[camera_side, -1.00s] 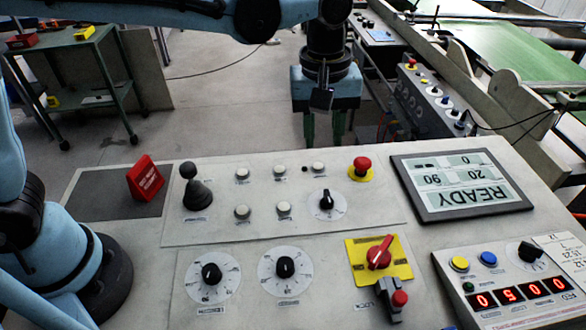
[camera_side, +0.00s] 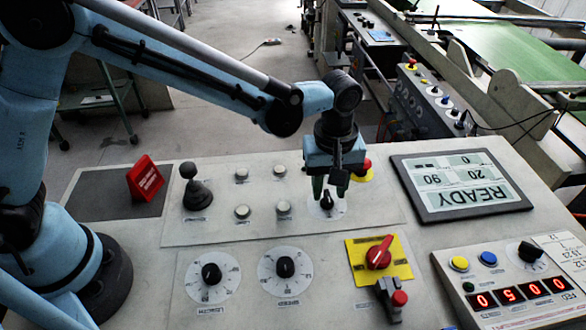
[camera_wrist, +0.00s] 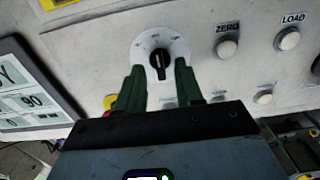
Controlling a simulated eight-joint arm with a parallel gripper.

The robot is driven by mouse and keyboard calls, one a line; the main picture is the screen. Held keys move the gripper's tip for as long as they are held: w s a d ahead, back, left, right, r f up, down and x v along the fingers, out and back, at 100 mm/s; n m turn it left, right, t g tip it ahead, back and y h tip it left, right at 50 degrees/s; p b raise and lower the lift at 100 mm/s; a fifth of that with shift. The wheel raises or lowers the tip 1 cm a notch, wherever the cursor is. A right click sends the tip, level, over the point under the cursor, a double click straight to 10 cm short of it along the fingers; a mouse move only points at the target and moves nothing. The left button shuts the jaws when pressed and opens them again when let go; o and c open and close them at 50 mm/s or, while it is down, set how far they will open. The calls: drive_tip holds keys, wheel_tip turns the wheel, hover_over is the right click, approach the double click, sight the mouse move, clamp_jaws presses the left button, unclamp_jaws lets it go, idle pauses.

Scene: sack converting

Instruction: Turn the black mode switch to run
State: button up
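The black mode switch (camera_side: 327,202) is a small knob on a round white dial, on the upper panel of the console. In the wrist view the knob (camera_wrist: 159,62) stands on its dial (camera_wrist: 178,44), with its long axis running roughly up and down the picture. My gripper (camera_side: 329,190) is right above the dial, with its green fingers pointing down. In the wrist view the two fingers of my gripper (camera_wrist: 159,75) are apart, one on each side of the knob's near end. A gap shows between each finger and the knob; I cannot tell their height exactly.
A red mushroom button (camera_side: 364,166) on a yellow ring is close behind my gripper. White push buttons (camera_side: 283,208) and a black joystick (camera_side: 196,188) are to the left. A display (camera_side: 462,186) reading READY is to the right. A red rotary switch (camera_side: 379,254) sits nearer the front.

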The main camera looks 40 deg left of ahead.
drive_tip(key=shift+f, duration=0.65)
clamp_jaws()
drive_tip(key=shift+m, duration=0.3)
drive_tip(key=m, duration=0.4)
drive_tip(key=shift+m, duration=2.1)
unclamp_jaws()
